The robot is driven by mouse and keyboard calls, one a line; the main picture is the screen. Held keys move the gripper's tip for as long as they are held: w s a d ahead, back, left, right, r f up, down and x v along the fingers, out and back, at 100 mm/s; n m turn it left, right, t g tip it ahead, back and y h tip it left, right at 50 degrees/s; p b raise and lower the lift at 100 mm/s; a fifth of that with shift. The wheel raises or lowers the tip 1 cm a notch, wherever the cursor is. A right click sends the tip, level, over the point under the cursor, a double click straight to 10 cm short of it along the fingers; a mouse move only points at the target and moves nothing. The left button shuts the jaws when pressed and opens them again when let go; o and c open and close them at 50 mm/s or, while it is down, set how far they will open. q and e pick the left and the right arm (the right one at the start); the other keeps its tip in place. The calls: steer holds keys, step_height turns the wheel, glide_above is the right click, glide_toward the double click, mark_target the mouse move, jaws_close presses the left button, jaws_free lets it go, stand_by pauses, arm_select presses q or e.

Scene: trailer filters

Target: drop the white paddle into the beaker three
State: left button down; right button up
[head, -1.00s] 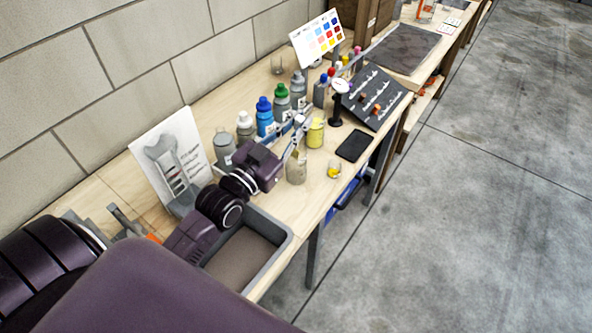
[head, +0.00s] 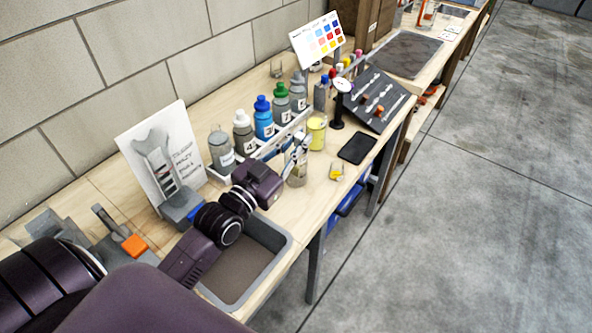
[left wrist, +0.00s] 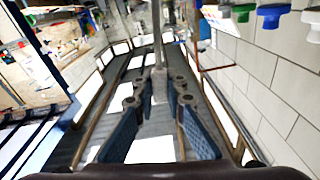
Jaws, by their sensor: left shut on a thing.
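My left gripper (head: 299,157) is low over a clear glass beaker (head: 297,180) near the bench's front edge. It partly hides the beaker's top. In the left wrist view the fingers (left wrist: 158,97) are shut on a thin pale grey-white rod (left wrist: 157,42), which looks like the white paddle. I cannot tell whether its end is inside the beaker. A beaker of yellow liquid (head: 317,135) stands behind, and a small glass with a yellow bottom (head: 336,173) stands to the right. I cannot read any beaker number. My right gripper is not in view.
Several capped bottles (head: 263,122) stand in a row behind the gripper. A grey tray (head: 283,244) lies below my arm. A black flat pad (head: 357,147) and a sloped dark rack (head: 376,100) are to the right. The grey floor beyond is clear.

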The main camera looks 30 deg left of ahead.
arm_select(q)
steer(key=c, duration=1.9)
jaws_free()
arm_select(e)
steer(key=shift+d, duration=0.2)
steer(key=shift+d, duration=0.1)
arm_select(q)
steer(key=shift+s, duration=0.1)
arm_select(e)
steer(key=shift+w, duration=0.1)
arm_select(q)
steer(key=s, duration=0.4)
steer(key=s+a, duration=0.1)
steer(key=s, duration=0.2)
steer(key=s+f, duration=0.1)
steer(key=s, duration=0.3)
steer(key=shift+s+a, duration=0.35)
